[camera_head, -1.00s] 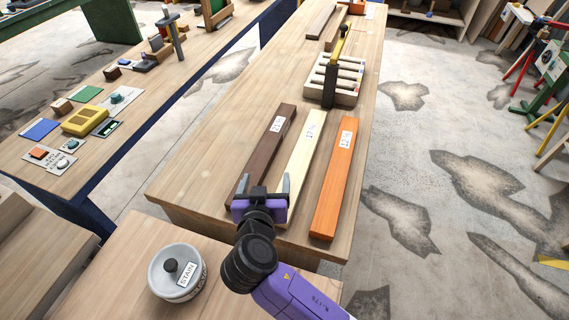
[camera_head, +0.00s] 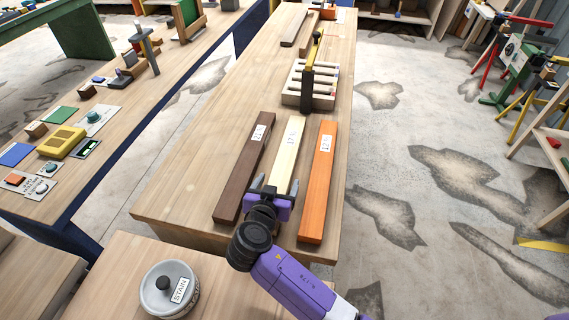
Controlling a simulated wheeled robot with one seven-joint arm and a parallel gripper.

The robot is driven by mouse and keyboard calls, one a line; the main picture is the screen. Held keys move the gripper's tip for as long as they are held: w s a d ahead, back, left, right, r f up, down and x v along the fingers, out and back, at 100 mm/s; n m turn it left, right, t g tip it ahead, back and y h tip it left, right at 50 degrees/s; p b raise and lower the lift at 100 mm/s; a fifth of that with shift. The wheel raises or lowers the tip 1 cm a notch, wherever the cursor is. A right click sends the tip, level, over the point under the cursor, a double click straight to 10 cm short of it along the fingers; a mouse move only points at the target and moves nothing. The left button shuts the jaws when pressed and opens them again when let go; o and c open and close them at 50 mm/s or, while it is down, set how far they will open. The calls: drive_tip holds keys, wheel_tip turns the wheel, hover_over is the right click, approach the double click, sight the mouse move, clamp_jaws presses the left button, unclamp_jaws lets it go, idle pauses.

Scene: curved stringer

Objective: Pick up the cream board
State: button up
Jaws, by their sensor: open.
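The cream board (camera_head: 288,158) lies lengthwise on the long workbench, with a white paper label on it. It lies between a dark brown board (camera_head: 246,165) on its left and an orange board (camera_head: 318,185) on its right. My gripper (camera_head: 272,182) is open over the near part of the cream board. One finger shows on the left, by the gap to the brown board, and the other on the right. The palm and wrist hide the board's near end. I cannot tell whether the fingers touch the board.
A wooden rack (camera_head: 311,88) with a yellow-handled tool stands farther along the workbench (camera_head: 190,175). A stain tin (camera_head: 169,288) sits on the near table. A side bench (camera_head: 108,130) on the left holds cards and blocks. Bare bench lies left of the brown board.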

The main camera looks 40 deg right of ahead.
drive_tip(key=shift+d, duration=0.1)
drive_tip(key=shift+c, duration=0.2)
clamp_jaws()
drive_tip(key=shift+w+r, duration=0.1)
drive_tip(key=shift+r, duration=0.05)
